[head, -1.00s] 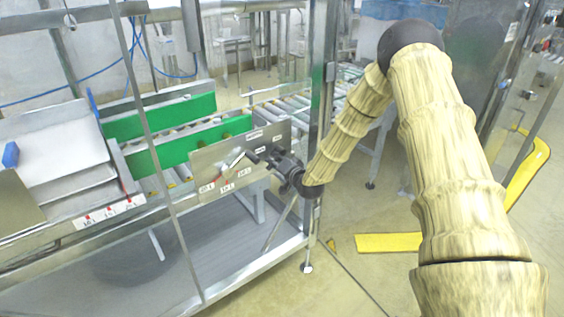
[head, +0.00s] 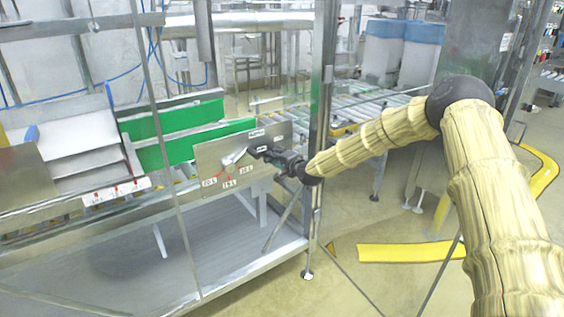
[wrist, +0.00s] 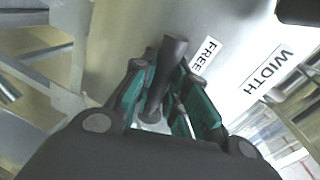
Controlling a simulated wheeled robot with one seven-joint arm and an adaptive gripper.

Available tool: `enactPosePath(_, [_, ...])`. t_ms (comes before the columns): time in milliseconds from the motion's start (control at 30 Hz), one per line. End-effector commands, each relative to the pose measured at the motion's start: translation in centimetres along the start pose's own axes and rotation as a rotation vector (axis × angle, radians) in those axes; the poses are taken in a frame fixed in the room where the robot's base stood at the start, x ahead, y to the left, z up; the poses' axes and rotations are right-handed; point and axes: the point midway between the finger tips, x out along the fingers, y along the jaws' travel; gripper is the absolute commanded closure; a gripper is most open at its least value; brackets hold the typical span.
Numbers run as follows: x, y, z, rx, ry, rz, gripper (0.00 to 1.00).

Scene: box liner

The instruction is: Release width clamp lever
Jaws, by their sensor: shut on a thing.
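The handle's end sticks out past the fingers. A "FREE" label (wrist: 207,55) is just right of the handle, and a "WIDTH" label (wrist: 268,72) is further right. The lever's pivot is hidden by the fingers. In the head view the lever is too small to tell from my gripper.
A silver pointer (head: 233,159) sits on the panel above volume labels (head: 229,183). Green guide boards (head: 176,119) stand behind it. A steel frame post (head: 323,120) rises close beside my forearm. A yellow floor strip (head: 405,252) lies on open floor to the right.

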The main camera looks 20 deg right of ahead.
Motion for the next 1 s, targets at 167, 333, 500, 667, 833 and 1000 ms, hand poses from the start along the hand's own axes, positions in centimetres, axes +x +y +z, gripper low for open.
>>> enactPosePath(167, [0.1,-0.1,-0.4,0.005,0.006,-0.001,1.0])
enactPosePath(333, [0.1,-0.1,-0.4,0.005,0.005,-0.001,1.0])
enactPosePath(500, [0.1,-0.1,-0.4,0.004,0.005,-0.001,0.62])
enactPosePath(667, [0.1,-0.1,-0.1,0.003,0.001,-0.001,0.62])
enactPosePath(833, [0.1,-0.3,0.0,0.003,0.0,-0.001,0.62])
enactPosePath(1000, [-0.2,-1.8,-0.3,0.003,-0.001,-0.002,0.62])
